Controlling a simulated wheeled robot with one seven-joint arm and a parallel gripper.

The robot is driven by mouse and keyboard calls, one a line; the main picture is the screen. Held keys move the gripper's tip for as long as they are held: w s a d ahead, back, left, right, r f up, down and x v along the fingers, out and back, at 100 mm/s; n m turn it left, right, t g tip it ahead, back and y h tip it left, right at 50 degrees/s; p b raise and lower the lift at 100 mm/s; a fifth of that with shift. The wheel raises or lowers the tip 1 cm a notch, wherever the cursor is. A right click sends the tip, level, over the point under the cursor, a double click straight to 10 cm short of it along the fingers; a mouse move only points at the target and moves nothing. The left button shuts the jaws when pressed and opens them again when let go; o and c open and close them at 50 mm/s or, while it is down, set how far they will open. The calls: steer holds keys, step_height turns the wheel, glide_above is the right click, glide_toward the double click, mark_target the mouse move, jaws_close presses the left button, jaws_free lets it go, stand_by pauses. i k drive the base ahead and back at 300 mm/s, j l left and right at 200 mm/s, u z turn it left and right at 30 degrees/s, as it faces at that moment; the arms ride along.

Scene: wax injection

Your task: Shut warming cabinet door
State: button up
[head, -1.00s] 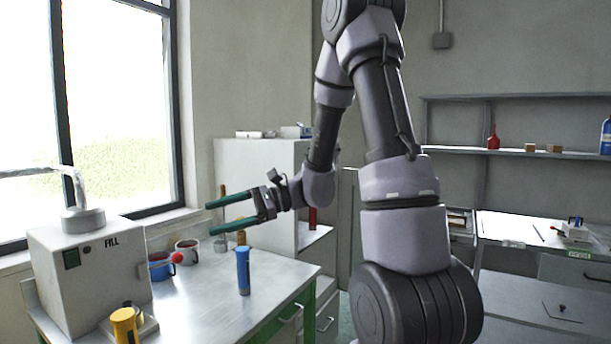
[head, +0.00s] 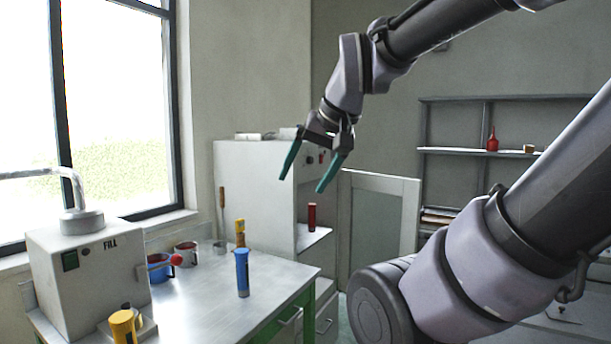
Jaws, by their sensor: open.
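The warming cabinet (head: 255,185) is a white box standing behind the workbench. Its front faces right and is open, with a dark red cylinder (head: 312,217) on a shelf inside. Its door (head: 378,222), a pale frame with a grey-green panel, stands swung open to the right of the cabinet. My gripper (head: 306,184) is open and empty, with green fingers pointing down. In the picture it overlaps the cabinet's upper front edge, left of the door; I cannot tell its depth. My gripper hides part of the cabinet's upper front.
The steel workbench (head: 205,310) holds a blue cylinder (head: 242,272), a yellow one (head: 240,232), cups and a filling machine (head: 85,270) marked FILL. Small items lie on the cabinet top. A wall shelf (head: 460,151) with a red bottle (head: 492,139) is at the right.

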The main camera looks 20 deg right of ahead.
mark_target(411, 190)
steer(key=i+l, duration=0.15)
steer(key=l, duration=0.3)
steer(key=i+l+u, duration=0.1)
steer(key=l, duration=0.3)
steer(key=i+l, duration=0.1)
steer(key=l, duration=0.35)
steer(key=i+l, duration=0.15)
steer(key=l, duration=0.3)
steer(key=i+l+u, duration=0.1)
steer(key=l, duration=0.35)
steer(key=l+z, duration=0.15)
steer(key=l, duration=0.7)
steer(key=l+z, duration=0.1)
steer(key=l, duration=0.7)
steer(key=i+j, duration=0.45)
